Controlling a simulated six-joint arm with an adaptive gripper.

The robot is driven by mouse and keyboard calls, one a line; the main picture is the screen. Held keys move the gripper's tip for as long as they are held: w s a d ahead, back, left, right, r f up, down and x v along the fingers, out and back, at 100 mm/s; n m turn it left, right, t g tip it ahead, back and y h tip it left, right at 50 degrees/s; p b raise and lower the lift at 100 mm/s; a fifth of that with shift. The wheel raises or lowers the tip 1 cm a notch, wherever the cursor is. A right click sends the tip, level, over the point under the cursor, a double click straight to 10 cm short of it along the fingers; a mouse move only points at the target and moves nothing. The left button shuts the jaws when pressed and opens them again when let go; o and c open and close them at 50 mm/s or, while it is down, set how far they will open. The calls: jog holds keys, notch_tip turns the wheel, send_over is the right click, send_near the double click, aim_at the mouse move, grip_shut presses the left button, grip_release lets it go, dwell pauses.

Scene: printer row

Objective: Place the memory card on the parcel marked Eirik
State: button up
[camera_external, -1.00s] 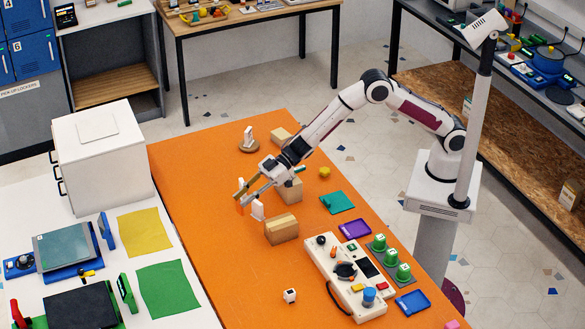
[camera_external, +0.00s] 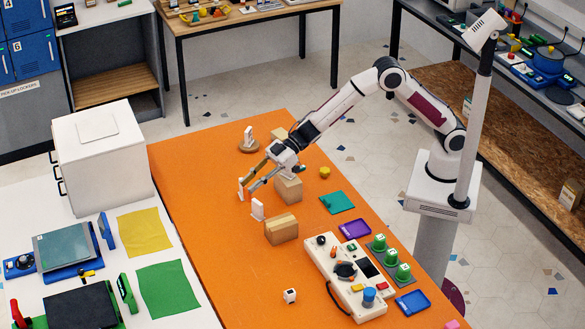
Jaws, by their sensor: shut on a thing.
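My gripper (camera_external: 247,186) is over the left-middle of the orange table, its fingers pointing down to the left. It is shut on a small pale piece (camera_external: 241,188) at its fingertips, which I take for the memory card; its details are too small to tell. One brown parcel (camera_external: 289,190) stands just right of the fingers, partly behind my wrist. A second brown parcel (camera_external: 282,230) stands nearer the camera, and a third (camera_external: 279,134) farther back, partly hidden by my arm. I cannot read a name on any of them.
A round wooden stand (camera_external: 249,147) holds another white piece. A control panel (camera_external: 348,275), teal cloth (camera_external: 337,202) and purple tray (camera_external: 355,229) lie to the right.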

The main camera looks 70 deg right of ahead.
jog(key=s+d+r, duration=0.1)
jog(key=s+r, duration=0.2)
jog(key=s, duration=0.3)
jog(key=n+g, duration=0.1)
send_over(285, 219)
jog(key=shift+f, duration=0.6)
jog(key=shift+y, duration=0.4)
jog(key=shift+f, duration=0.15)
notch_tip(285, 219, down, 6)
jog(key=shift+d+f, duration=0.1)
jog(key=shift+f, duration=1.8)
jog(key=shift+f, duration=0.15)
jog(key=o, duration=0.8)
